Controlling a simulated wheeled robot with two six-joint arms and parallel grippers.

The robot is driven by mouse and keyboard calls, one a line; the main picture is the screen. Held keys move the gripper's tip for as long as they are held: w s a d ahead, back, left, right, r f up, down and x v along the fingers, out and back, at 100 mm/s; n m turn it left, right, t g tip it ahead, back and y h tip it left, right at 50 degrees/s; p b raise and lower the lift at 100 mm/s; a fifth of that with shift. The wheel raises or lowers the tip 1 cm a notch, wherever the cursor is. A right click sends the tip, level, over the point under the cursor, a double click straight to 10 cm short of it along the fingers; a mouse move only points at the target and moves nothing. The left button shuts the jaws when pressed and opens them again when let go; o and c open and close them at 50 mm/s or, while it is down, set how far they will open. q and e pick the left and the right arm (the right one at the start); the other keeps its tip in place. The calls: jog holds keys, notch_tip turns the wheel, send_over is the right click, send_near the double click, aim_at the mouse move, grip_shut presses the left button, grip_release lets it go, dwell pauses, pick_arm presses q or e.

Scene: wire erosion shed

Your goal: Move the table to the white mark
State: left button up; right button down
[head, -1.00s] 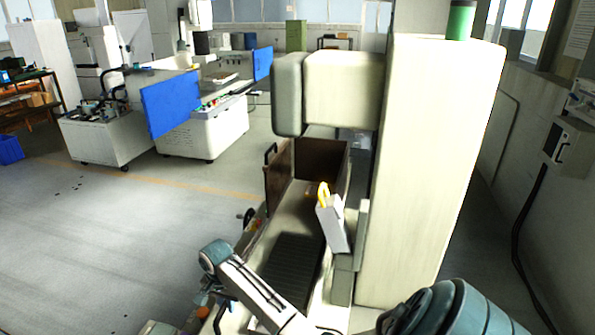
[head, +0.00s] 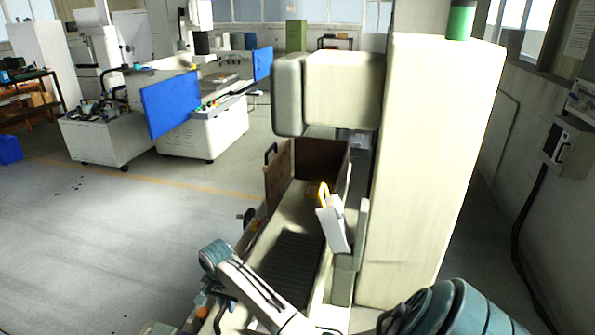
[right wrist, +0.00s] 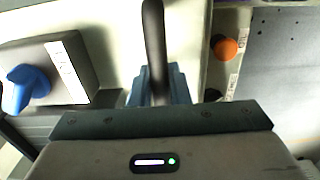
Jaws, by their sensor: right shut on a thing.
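The table is the long bed with a dark ribbed plate (head: 290,265) on the pale machine, below its overhanging head. My right gripper (right wrist: 156,88) is shut on an upright black handle (right wrist: 153,40) in the right wrist view; its blue fingers sit on both sides of the bar. In the head view my right arm covers part of the table's near end, and the grip is small and partly hidden near the bottom edge. I cannot pick out the white mark with certainty. My left gripper is not in view.
A brown guard (head: 320,160) stands at the table's far end. A tall machine column (head: 430,170) rises on the right. In the right wrist view an orange knob (right wrist: 228,48) and a blue knob (right wrist: 28,85) flank the handle. Open floor (head: 130,235) lies left.

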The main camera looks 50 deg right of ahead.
dwell(0.4)
jog(key=shift+w+d+r+p, duration=0.2)
jog(key=shift+w+d+p, duration=0.15)
jog(key=shift+d, duration=0.3)
jog(key=shift+w+d+f, duration=0.1)
jog(key=shift+w+d, duration=0.1)
jog(key=shift+d, duration=0.25)
jog(key=shift+w+d+f, duration=0.1)
jog(key=shift+w+d, duration=0.05)
jog(key=shift+d, duration=0.3)
jog(key=shift+s+a, duration=0.15)
jog(key=shift+a, duration=0.15)
jog(key=shift+d, duration=0.3)
jog(key=shift+c, duration=2.1)
grip_release()
jog(key=shift+r, duration=4)
